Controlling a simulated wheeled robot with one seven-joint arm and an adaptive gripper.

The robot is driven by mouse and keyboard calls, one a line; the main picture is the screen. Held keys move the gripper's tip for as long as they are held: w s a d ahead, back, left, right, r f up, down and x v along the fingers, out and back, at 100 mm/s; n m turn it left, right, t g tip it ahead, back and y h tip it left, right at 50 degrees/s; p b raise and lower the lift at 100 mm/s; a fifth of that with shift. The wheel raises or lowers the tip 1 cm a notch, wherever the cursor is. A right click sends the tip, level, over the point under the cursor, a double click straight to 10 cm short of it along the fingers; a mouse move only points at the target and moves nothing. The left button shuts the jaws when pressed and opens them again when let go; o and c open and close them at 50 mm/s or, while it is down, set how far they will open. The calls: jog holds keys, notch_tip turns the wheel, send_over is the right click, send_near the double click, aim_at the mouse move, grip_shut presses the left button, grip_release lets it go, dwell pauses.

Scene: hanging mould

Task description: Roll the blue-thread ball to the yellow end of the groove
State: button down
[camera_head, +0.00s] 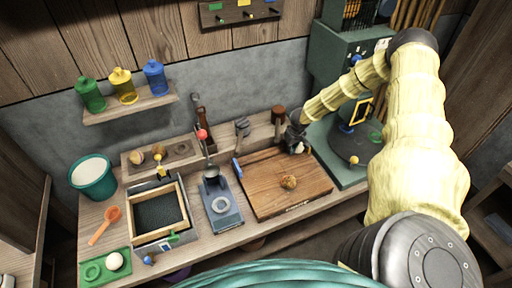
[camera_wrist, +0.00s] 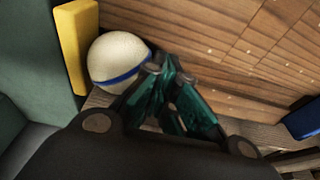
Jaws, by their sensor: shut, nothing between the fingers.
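The white ball with a blue thread band (camera_wrist: 118,62) shows large in the wrist view, close beside the yellow end block (camera_wrist: 76,45); I cannot tell if they touch. The blue end block (camera_wrist: 302,118) is at the far right of that view. It also shows in the head view at the wooden board's left side (camera_head: 237,168). My gripper (camera_wrist: 163,75) is shut and empty, its fingertips at the ball's right side, touching or nearly so. In the head view my gripper (camera_head: 295,146) is at the board's back right corner and hides most of the ball and the yellow end.
The wooden board (camera_head: 265,195) carries a small brown lump (camera_head: 289,182). A green machine (camera_head: 345,150) stands close on the right. Hammer-like tools (camera_head: 278,118) stand behind the board. A blue-grey press (camera_head: 220,200) and a framed tray (camera_head: 157,212) are to the left.

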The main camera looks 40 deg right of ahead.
jog(key=shift+s+d, duration=0.15)
jog(key=shift+d, duration=0.1)
dwell(0.3)
jog(key=shift+w+a+f, duration=0.1)
jog(key=shift+w+a, duration=0.1)
jog(key=shift+a, duration=0.4)
jog(key=shift+w+a, duration=0.15)
jog(key=shift+a, duration=0.45)
jog(key=shift+r, duration=0.2)
jog(key=p+v, duration=0.2)
jog(key=shift+w+a+r, duration=0.15)
jog(key=shift+w+r, duration=0.05)
jog(key=shift+r, duration=0.25)
jog(key=shift+w+v, duration=0.25)
jog(key=shift+v, duration=0.95)
jog(key=shift+w+v, duration=0.25)
jog(key=shift+v, duration=0.9)
jog(key=shift+r, duration=0.2)
jog(key=shift+f, duration=0.1)
